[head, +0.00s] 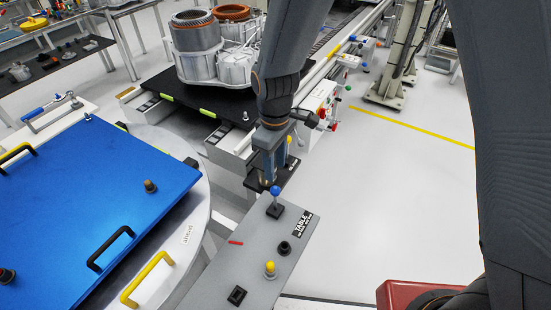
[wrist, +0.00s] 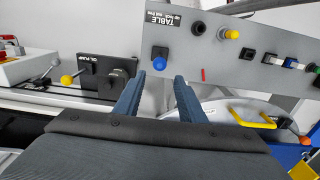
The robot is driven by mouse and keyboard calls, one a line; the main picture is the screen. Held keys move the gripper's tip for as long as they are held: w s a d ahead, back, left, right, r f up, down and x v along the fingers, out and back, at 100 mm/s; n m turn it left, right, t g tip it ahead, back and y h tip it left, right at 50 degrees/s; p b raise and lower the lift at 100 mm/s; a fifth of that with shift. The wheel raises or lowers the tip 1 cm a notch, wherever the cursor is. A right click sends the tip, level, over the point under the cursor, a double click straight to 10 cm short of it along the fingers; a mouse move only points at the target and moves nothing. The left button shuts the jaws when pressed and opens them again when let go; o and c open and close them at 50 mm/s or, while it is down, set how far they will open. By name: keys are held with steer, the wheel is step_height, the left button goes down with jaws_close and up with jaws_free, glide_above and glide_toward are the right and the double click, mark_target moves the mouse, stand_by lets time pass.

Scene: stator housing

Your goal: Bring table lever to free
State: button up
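The table lever has a blue ball knob (head: 275,190) on a short stem and black base, at the far end of the grey panel beside a black TABLE label (head: 305,223). My gripper (head: 270,179) points down close to the knob in the head view. Its two fingers (wrist: 159,77) are apart with nothing between them. I cannot tell whether a finger touches the knob. The stem is mostly hidden in the wrist view.
The grey panel (head: 225,270) also carries a yellow knob (head: 269,267), a black knob (head: 284,248) and a red marker. An OIL PUMP box (wrist: 103,75) with a yellow-knobbed lever stands nearby. A blue plate (head: 90,190) with handles lies left. Open floor lies right.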

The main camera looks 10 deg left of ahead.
mark_target(275, 187)
steer(key=shift+f+b, duration=3.25)
steer(key=shift+f, duration=1.2)
steer(key=shift+c, duration=0.5)
